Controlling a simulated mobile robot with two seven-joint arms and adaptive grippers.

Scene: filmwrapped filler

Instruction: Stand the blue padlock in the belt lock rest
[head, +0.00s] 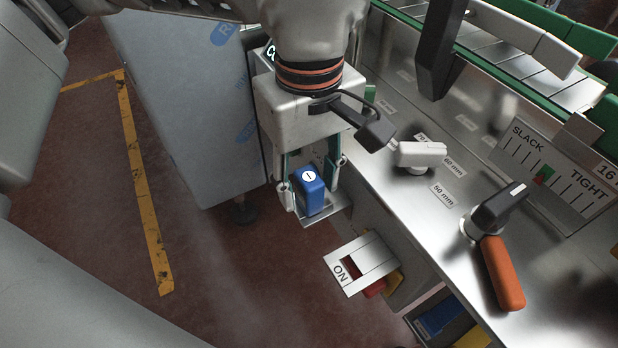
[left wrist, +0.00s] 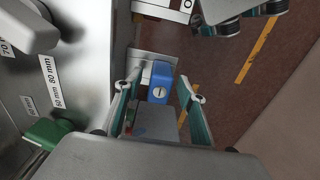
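The blue padlock (head: 309,191) stands upright on a small metal ledge, the belt lock rest by its look (head: 328,211), at the near side of the machine. In the left wrist view the gripper (left wrist: 162,92) is open, with a gap between the right fingertip and the padlock. The shackle cannot be made out. My right gripper is not in view.
An ON plate (head: 361,263) with a red and yellow part under it juts out near the ledge. A white handle (head: 419,154) and an orange-handled lever (head: 502,273) stand on the metal top. A grey cabinet (head: 185,110) is at left. Open floor lies in front.

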